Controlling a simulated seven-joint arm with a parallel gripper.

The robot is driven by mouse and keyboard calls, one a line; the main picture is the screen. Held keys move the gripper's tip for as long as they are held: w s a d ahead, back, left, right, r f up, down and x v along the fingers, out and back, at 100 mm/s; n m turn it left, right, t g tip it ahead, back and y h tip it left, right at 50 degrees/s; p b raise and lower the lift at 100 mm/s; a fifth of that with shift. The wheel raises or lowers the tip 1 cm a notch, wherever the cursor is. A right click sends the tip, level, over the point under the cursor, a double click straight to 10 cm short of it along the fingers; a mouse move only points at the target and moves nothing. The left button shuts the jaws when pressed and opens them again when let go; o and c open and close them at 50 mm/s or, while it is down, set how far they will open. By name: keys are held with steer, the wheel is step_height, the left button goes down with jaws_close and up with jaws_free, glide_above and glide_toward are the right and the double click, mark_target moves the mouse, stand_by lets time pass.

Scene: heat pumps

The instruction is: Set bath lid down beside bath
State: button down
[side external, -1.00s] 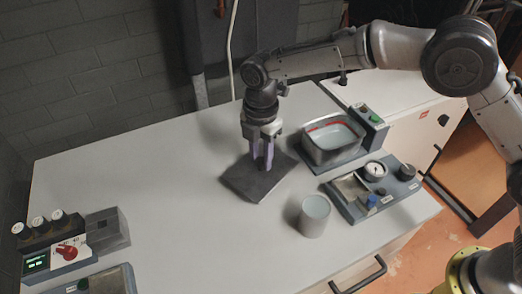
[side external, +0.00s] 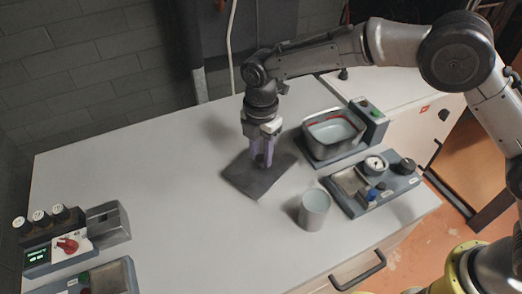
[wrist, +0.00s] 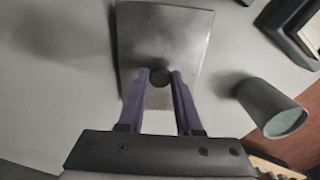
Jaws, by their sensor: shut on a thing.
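The bath lid (side external: 252,184) is a flat dark grey plate with a round knob, left of the bath on the white bench. It lies level at or very near the bench top; I cannot tell if it fully touches. My gripper (side external: 262,160) points down over its middle, purple fingers shut on the knob. In the wrist view, the fingertips of my gripper (wrist: 160,74) sit on both sides of the dark knob, and the lid (wrist: 165,35) extends beyond. The bath (side external: 333,146) is an open metal basin holding pale liquid, with a red line inside.
A grey cup (side external: 314,210) stands right of and nearer than the lid; it also shows in the wrist view (wrist: 270,108). A gauge panel (side external: 372,187) lies in front of the bath. A red-knob control unit (side external: 68,245) stands far left. The bench between is clear.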

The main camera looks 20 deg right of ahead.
mark_target(261, 157)
steer(key=shift+f, duration=0.6)
steer(key=c, duration=0.5)
jaws_free()
step_height(261, 157, up, 14)
steer(key=shift+f, duration=0.1)
